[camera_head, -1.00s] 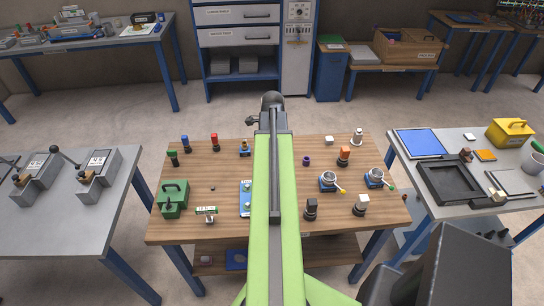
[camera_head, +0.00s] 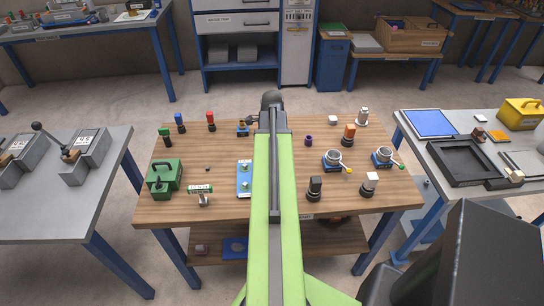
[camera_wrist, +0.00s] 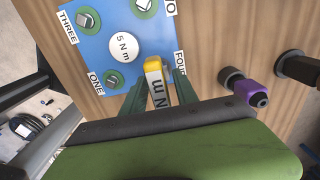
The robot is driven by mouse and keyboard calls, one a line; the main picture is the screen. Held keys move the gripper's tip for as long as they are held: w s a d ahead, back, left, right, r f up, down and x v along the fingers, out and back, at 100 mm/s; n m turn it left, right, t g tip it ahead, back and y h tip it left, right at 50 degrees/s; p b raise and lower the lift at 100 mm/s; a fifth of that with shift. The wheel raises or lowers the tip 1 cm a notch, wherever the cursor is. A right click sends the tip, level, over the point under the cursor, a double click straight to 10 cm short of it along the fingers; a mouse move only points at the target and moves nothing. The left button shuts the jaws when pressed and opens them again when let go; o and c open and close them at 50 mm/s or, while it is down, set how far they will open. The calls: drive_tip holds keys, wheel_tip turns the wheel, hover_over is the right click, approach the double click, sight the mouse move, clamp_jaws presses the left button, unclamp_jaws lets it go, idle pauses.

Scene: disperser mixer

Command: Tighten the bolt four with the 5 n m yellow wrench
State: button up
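The blue plate (camera_wrist: 97,40) lies on the wooden table with labels ONE, THREE and FOUR legible; the label by its top bolt is cut off. A white disc (camera_wrist: 124,46) on it reads 5 N m. Bolts stand by ONE and THREE. My gripper (camera_wrist: 161,92) has its green fingers on either side of the yellow wrench (camera_wrist: 154,64), whose label shows "N m", and seems shut on it. The wrench head is over the plate's edge beside the FOUR label. Bolt four is hidden. In the head view my arm covers part of the plate (camera_head: 243,184) and hides my gripper.
A purple-and-black part (camera_wrist: 250,92) lies right of the plate in the wrist view. The wooden table (camera_head: 225,207) also holds a green box (camera_head: 163,178), two round dials (camera_head: 337,160) and several coloured parts. Other tables stand left and right.

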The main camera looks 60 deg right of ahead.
clamp_jaws()
idle(0.4)
drive_tip(key=m, duration=0.4)
drive_tip(key=shift+m, duration=0.9)
